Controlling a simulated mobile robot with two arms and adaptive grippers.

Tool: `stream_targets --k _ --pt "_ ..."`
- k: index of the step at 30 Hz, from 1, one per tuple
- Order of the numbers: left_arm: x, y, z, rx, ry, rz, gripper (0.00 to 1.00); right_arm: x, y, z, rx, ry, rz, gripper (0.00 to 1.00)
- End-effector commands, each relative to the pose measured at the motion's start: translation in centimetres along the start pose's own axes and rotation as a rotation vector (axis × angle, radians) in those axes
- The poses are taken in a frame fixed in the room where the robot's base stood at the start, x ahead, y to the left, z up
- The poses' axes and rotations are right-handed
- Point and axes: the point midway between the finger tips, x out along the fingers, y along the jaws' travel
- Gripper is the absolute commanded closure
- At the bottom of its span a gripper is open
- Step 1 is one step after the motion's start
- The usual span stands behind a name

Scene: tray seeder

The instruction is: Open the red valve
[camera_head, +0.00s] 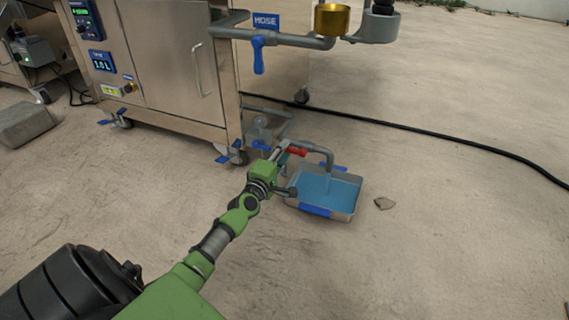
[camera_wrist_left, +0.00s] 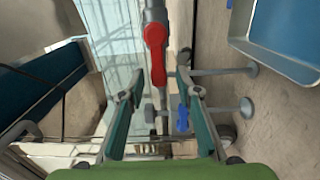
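The red valve handle (camera_head: 297,152) is on a grey pipe low beside the steel machine. In the left wrist view the red handle (camera_wrist_left: 155,45) points down the picture, with its lower end between the fingertips. My left gripper (camera_head: 280,156) is at the handle in the head view. In the left wrist view my left gripper (camera_wrist_left: 160,88) is open, with a gap visible on both sides of the handle. The handle's far end is partly hidden by the gripper in the head view. My right gripper is in neither view.
A metal tray (camera_head: 348,212) with blue liquid sits on the ground under the curved spout (camera_head: 325,152). The steel machine (camera_head: 165,60) stands behind. A blue valve handle (camera_head: 259,56) hangs higher up. A black hose (camera_head: 440,136) crosses the open floor at right.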

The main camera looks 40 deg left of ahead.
Motion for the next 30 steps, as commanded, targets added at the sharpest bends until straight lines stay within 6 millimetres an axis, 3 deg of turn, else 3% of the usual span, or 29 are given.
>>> stream_targets --k 5,15,30 --pt "0.0 1.3 0.0 0.136 0.0 0.001 0.69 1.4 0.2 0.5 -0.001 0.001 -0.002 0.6" --pt "0.0 3.8 1.0 0.6 0.0 0.001 0.69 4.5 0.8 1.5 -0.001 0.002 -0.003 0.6" --pt "0.0 5.4 3.5 1.154 0.0 0.002 0.69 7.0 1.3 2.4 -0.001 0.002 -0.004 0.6"
